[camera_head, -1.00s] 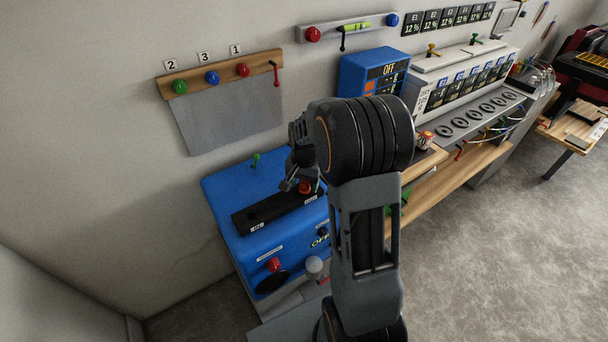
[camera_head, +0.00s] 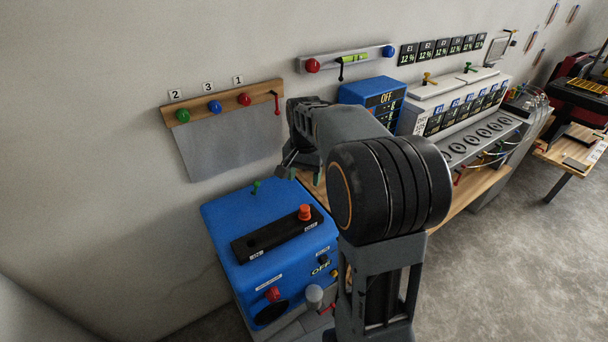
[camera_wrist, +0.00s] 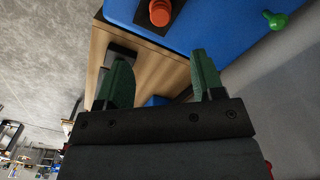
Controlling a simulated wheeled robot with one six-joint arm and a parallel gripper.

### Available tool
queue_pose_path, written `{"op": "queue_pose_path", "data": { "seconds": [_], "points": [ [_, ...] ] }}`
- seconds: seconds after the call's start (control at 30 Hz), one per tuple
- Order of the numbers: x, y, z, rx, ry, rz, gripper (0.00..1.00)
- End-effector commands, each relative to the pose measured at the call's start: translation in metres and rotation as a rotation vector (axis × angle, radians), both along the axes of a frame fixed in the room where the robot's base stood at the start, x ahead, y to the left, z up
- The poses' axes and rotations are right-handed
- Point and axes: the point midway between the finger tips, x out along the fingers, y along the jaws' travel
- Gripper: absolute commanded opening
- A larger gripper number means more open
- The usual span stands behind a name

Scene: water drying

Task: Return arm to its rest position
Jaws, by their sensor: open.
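My arm rises from the lower middle of the head view, with its large dark joint in front of the bench. My gripper (camera_head: 287,172) is at the left of the arm, above the back right of the blue machine (camera_head: 228,215), apart from it. In the wrist view my gripper (camera_wrist: 160,80) has its two green fingers spread, with nothing between them. An orange-red knob (camera_head: 305,212) stands at the right end of the black slot plate (camera_head: 265,238) on top of the machine. The knob also shows in the wrist view (camera_wrist: 160,12).
A wall rail (camera_head: 160,117) with green, blue and red knobs hangs behind the blue machine. A smaller blue box (camera_head: 370,91) with a display and a white panel unit (camera_head: 450,100) stand to the right. A green knob (camera_head: 256,185) sits on the machine's back edge.

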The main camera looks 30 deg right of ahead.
Motion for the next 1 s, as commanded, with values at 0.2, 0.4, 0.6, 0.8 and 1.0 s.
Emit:
{"op": "queue_pose_path", "data": {
  "seconds": [0.2, 0.4, 0.6, 0.8, 1.0],
  "points": [
    [0.0, 0.0, 0.001, 0.0, 0.0, 0.0, 0.62],
    [0.0, 0.0, 0.0, 0.0, 0.0, 0.002, 0.62],
    [-0.005, 0.001, -0.017, -0.001, -0.006, 0.15, 0.62],
    [-0.06, 0.032, -0.025, -0.027, -0.072, 0.442, 0.62],
    [-0.119, 0.066, -0.025, -0.073, -0.169, 0.672, 0.62]
  ]
}}
